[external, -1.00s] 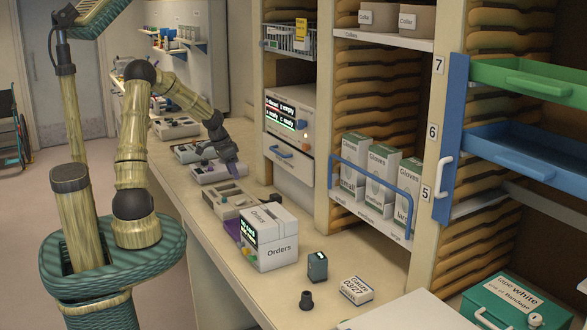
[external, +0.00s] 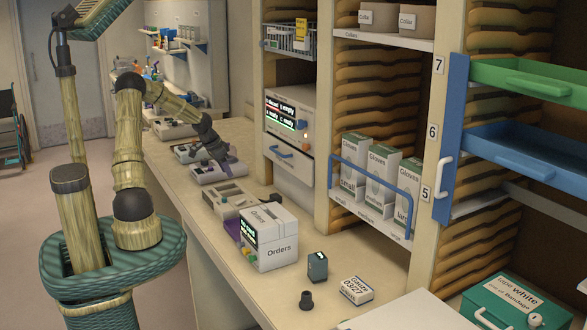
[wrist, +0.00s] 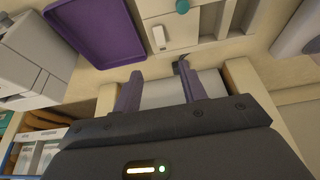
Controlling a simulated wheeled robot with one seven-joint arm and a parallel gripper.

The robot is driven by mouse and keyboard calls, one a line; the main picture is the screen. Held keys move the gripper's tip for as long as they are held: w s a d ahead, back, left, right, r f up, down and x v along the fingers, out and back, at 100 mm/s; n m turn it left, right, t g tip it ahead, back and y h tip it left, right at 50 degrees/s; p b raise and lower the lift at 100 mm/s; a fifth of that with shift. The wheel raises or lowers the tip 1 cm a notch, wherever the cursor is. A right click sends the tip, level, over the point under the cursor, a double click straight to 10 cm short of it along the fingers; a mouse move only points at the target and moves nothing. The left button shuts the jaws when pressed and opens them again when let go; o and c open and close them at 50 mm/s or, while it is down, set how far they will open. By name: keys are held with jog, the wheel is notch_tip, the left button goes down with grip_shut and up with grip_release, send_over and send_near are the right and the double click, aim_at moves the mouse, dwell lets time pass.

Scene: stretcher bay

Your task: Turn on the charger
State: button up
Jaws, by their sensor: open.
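No label that I can read names the charger. A cream unit with a lit display (external: 287,113) listing slots as empty or ready stands in the shelf bay; I cannot tell if it is the charger. My gripper (external: 225,160) is over a pale device (external: 217,173) on the counter in the external view. In the wrist view my gripper (wrist: 160,76) has its two purple fingers apart with nothing held. Just beyond them is a pale device (wrist: 205,35) with a white switch (wrist: 158,38) and a teal knob (wrist: 182,6). A small dark hooked part (wrist: 181,62) is beside the right fingertip.
A white Orders box (external: 275,250) stands nearer on the counter, with another pale device (external: 232,200) behind it. A gauze box (external: 357,290) and small dark items lie to its right. A purple tray (wrist: 95,30) is left of my fingers. Shelves line the right side.

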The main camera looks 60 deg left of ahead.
aim_at(242, 200)
jog(key=p+x, duration=0.1)
jog(key=x, duration=1.3)
jog(key=shift+w, duration=0.1)
